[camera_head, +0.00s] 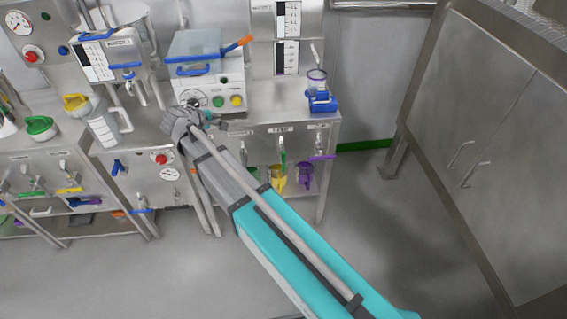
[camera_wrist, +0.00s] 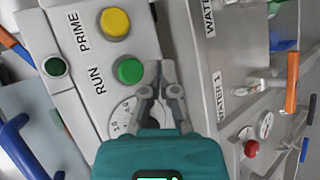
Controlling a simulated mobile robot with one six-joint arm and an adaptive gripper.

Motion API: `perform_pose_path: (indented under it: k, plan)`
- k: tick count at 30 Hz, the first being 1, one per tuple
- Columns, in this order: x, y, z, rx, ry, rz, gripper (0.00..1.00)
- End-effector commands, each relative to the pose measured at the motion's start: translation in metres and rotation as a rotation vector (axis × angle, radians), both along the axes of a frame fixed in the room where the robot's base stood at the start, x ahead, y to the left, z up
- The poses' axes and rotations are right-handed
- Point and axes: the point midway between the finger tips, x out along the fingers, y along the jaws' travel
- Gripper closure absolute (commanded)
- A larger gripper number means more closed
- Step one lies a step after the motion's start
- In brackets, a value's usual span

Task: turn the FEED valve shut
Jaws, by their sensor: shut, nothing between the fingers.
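No FEED label is readable in either view, so I cannot tell which valve it names. Candidate handles are an orange lever (camera_head: 238,46) beside the blue-lidded tank and a green tap handle (camera_head: 283,152) and a purple one (camera_head: 322,157) under the bench front. In the wrist view an orange handle (camera_wrist: 291,84) stands at the right. My gripper (camera_wrist: 161,74) is shut and empty, in front of the white control panel below the green RUN button (camera_wrist: 130,70). In the head view my gripper (camera_head: 193,116) is at the panel's lower left; its fingertips are hard to see.
A yellow PRIME button (camera_wrist: 115,23) is on the panel. A red knob (camera_wrist: 251,148) and gauges are at the right. The blue-lidded tank (camera_head: 197,48) stands above the panel. A purple-rimmed cup (camera_head: 316,80) is on the bench. Steel cabinets (camera_head: 490,150) stand right; the floor between is clear.

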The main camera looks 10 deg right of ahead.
Motion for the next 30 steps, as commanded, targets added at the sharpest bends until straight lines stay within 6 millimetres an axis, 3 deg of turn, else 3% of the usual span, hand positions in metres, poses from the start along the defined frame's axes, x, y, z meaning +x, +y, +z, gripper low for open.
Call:
perform_pose_path:
  k: [2, 9, 17, 24, 30]
  plan:
    - [0.0, 0.0, 0.0, 0.001, 0.0, -0.001, 0.87]
    - [-0.008, -0.022, -0.007, 0.044, 0.021, -0.047, 0.42]
    - [-0.041, -0.093, -0.031, 0.21, 0.1, -0.224, 0.42]
    - [-0.095, -0.167, -0.058, 0.438, 0.2, -0.46, 0.42]
    - [-0.147, -0.213, -0.075, 0.631, 0.281, -0.658, 0.42]
